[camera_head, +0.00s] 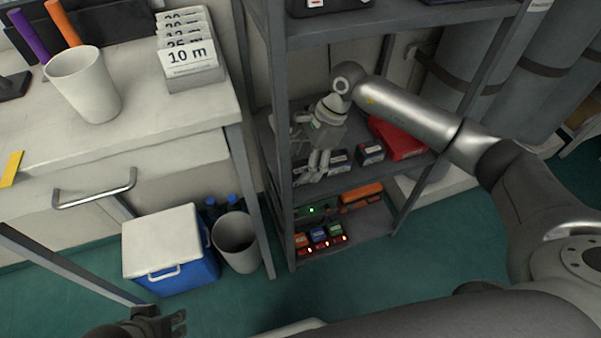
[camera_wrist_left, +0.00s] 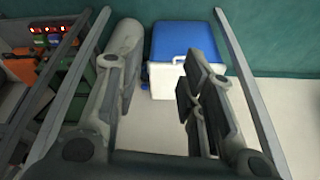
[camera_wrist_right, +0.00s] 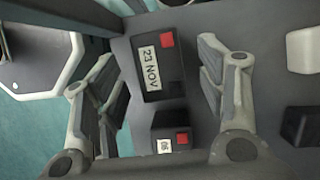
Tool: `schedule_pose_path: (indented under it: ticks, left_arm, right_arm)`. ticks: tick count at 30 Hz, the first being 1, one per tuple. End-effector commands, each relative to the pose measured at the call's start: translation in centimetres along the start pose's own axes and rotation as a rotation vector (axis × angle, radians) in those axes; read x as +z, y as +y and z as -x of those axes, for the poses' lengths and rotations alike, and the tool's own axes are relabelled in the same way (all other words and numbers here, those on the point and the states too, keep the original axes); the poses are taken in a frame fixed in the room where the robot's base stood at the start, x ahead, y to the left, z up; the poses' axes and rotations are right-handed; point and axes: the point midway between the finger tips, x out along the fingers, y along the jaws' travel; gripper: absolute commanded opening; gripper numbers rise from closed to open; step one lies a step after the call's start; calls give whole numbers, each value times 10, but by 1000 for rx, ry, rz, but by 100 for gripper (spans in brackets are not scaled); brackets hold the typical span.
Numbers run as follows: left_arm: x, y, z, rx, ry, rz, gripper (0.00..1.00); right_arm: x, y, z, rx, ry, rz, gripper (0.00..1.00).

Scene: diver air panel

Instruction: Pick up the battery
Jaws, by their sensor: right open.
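In the right wrist view, a dark battery (camera_wrist_right: 168,88) with a white "23 NOV" label and a red patch lies between the spread fingers of my right gripper (camera_wrist_right: 155,62). A gap shows on both sides of it. A second dark battery (camera_wrist_right: 171,138), with a partly hidden label and a red patch, sits closer to the palm. In the head view my right gripper (camera_head: 318,162) reaches into the middle shelf (camera_head: 400,168), above dark boxes, and partly covers them. My left gripper (camera_head: 172,322) is at the bottom edge; the left wrist view (camera_wrist_left: 158,60) shows it open and empty.
A dark box (camera_head: 371,152) and a red case (camera_head: 398,137) stand right of my right gripper. Shelf posts and the upper shelf frame the arm closely. Below, coloured packs (camera_head: 318,235) with red lights sit on the lower shelf. A blue cooler (camera_head: 170,250) and bin (camera_head: 237,243) stand left.

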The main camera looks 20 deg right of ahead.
Motion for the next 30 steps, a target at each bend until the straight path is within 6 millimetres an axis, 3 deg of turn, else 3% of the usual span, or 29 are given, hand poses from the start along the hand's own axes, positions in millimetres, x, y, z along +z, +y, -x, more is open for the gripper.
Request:
schedule_pose_path:
  ticks: [3,6,13,27,30]
  left_arm:
    - [-3,1,-5,1,20,-1,37]
    - [-12,2,-6,3,59,-2,37]
    - [-14,2,-6,3,64,-2,37]
    - [-14,2,-6,2,64,-2,37]
    - [-14,1,-5,2,64,-2,37]
  right_arm:
    - [-2,2,-22,2,-2,-1,64]
    - [-2,1,-31,1,-1,0,64]
    - [-2,1,-32,0,0,0,63]
    - [-2,1,-31,0,0,0,3]
    - [-1,0,-30,-2,-2,1,2]
